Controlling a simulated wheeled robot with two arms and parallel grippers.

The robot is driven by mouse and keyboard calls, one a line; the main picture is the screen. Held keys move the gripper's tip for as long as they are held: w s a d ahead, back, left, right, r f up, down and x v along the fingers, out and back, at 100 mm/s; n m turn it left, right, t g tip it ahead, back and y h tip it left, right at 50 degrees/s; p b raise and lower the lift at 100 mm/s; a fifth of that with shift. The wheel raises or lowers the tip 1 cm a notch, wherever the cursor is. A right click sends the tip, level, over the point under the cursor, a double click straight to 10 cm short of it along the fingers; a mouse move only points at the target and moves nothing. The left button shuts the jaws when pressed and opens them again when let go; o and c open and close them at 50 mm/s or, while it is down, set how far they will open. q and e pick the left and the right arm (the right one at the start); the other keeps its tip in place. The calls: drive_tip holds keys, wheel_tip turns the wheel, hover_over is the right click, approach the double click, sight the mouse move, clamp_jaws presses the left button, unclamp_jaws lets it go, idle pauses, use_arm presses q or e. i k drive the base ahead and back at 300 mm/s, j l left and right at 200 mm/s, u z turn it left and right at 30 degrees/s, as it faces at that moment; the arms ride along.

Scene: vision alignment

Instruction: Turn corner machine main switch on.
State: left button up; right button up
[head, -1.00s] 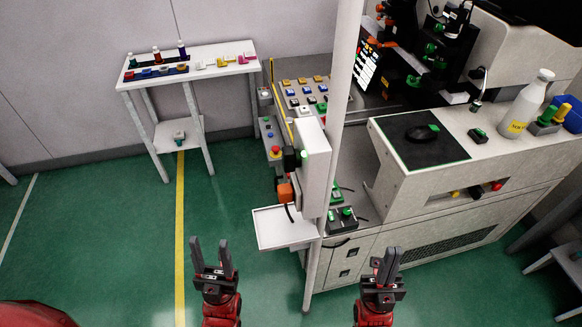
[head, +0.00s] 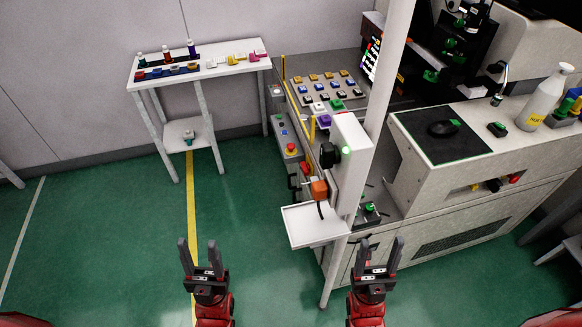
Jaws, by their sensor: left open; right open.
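The corner machine (head: 465,220) stands at the right. At its near left corner a pale upright box (head: 351,145) carries a black knob-like switch (head: 328,155) on its left face and a small green light. I cannot tell its setting, or for sure that it is the main switch. An orange block (head: 318,188) with a black cable sits below it. My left gripper (head: 198,246) is open and empty over the floor, left of the box. My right gripper (head: 381,246) is open and empty in front of the machine's lower cabinet. Both are apart from the switch.
A small white tray (head: 302,233) juts out below the box, and a pale post (head: 384,85) rises beside it. A side panel has a red button (head: 291,147). A white table (head: 150,72) stands at the back left. The green floor (head: 110,220) at left is clear.

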sight(306, 169)
drive_tip(key=i+j+u, duration=0.1)
drive_tip(key=j, duration=0.3)
drive_tip(key=i+j, duration=0.25)
drive_tip(key=i+j+u, duration=0.15)
drive_tip(key=j, duration=0.3)
drive_tip(key=i, duration=0.35)
drive_tip(key=u, duration=0.05)
